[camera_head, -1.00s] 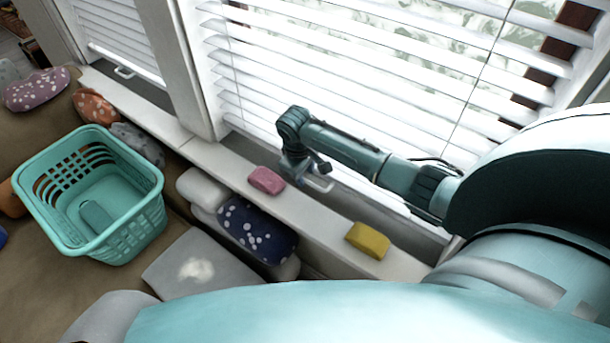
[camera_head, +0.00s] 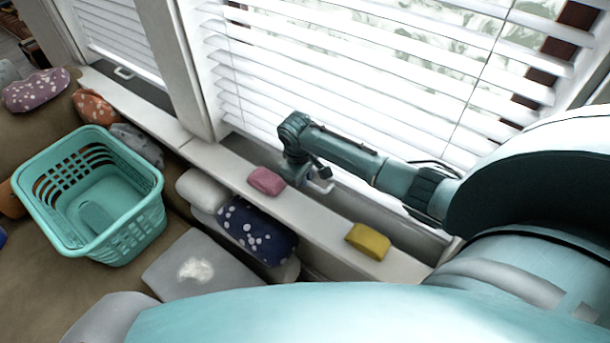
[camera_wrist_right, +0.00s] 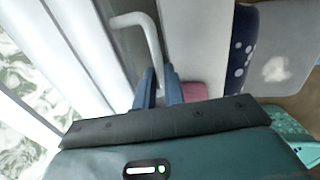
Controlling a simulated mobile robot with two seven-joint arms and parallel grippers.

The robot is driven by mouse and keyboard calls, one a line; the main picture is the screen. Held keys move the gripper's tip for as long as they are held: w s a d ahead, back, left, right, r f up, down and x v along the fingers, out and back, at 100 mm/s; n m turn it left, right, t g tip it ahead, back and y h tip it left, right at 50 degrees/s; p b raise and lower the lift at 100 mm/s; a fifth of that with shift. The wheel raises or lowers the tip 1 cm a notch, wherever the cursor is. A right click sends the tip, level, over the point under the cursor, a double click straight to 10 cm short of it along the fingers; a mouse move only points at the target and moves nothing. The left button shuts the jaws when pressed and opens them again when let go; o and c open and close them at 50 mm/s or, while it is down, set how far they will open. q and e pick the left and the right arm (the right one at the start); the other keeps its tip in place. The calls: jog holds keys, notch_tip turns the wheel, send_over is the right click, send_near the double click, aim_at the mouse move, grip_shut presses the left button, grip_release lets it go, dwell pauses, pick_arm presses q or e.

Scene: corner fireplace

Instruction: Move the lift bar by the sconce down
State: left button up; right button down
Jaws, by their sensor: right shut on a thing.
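The white lift bar (camera_head: 323,187) is at the lower edge of the large white blind (camera_head: 340,75), just above the sill. My right gripper (camera_head: 304,180) is at this bar, low in front of the blind. In the right wrist view the bent white lift bar (camera_wrist_right: 150,32) runs down to between the blue fingers of my right gripper (camera_wrist_right: 158,80), which are shut on one end of it. A second lift bar (camera_head: 124,72) is on the smaller blind at the upper left. No sconce shows. My left gripper is not in view.
On the white sill (camera_head: 220,166) lie a pink block (camera_head: 266,181), close to my right gripper, and a yellow block (camera_head: 368,241). Below the sill are a navy spotted cushion (camera_head: 255,232) and other cushions. A teal basket (camera_head: 150,215) stands at left.

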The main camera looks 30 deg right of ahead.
jog(key=shift+f, duration=0.1)
notch_tip(320, 180, down, 4)
jog(key=shift+f+b, duration=0.25)
jog(key=shift+b, duration=0.95)
jog(key=c, duration=1.6)
grip_release()
jog(key=shift+o, duration=0.5)
notch_tip(320, 180, up, 13)
jog(key=a+p, duration=0.1)
jog(key=a, duration=0.1)
jog(key=shift+s+p, duration=0.3)
jog(key=shift+s, duration=0.15)
jog(key=shift+a, duration=0.15)
